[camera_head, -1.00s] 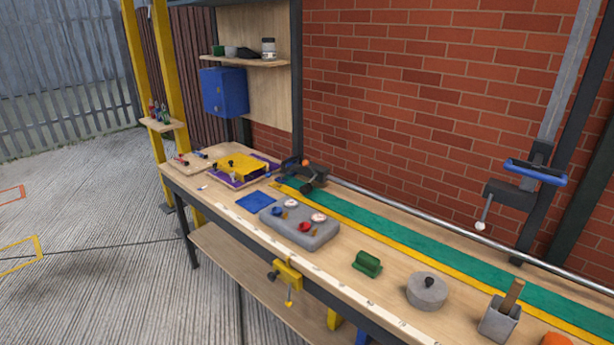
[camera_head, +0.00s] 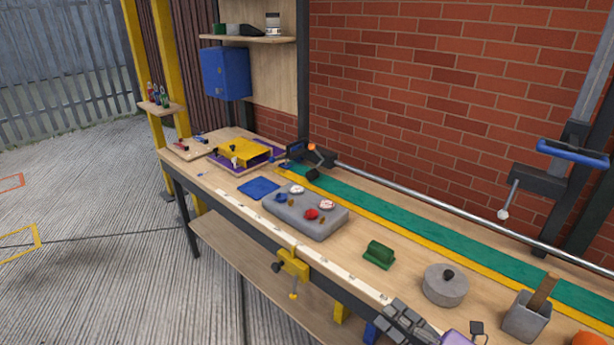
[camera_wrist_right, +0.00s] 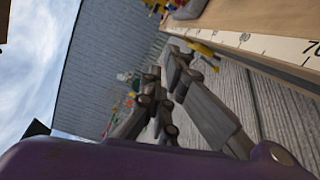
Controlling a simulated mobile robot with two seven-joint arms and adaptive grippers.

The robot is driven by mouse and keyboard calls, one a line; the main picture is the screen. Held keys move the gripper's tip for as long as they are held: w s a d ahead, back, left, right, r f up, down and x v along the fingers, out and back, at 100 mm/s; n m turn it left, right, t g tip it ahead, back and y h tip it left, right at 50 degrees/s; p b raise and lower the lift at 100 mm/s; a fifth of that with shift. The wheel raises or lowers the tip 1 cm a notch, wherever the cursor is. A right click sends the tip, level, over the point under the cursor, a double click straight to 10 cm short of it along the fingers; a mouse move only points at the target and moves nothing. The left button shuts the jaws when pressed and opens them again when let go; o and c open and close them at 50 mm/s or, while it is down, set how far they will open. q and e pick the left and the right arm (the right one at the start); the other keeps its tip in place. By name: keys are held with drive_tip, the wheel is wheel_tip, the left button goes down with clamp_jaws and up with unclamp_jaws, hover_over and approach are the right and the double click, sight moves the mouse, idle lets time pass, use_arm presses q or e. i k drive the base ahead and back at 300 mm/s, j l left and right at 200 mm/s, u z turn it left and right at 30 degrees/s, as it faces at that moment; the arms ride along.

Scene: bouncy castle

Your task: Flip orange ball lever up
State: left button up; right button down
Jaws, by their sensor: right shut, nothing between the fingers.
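A small orange ball (camera_head: 312,147) shows on a dark device (camera_head: 322,160) at the far end of the bench, by the start of the metal rail. It is too small to tell the lever's exact angle. My right gripper (camera_head: 392,308) is at the bottom of the head view, over the bench's front edge and far from the orange ball. In the right wrist view its grey fingers (camera_wrist_right: 163,78) are shut and empty. The wrist view does not show the orange ball. My left gripper is out of view.
On the bench (camera_head: 345,262) stand a grey block with dials (camera_head: 310,222), a green block (camera_head: 379,254), a round grey lidded pot (camera_head: 444,288) and a grey holder (camera_head: 525,320). A yellow clamp (camera_head: 293,265) juts from the front edge. A metal rail (camera_head: 430,200) runs along the back.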

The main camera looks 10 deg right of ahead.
sight(317, 153)
drive_tip(key=i, duration=1.9)
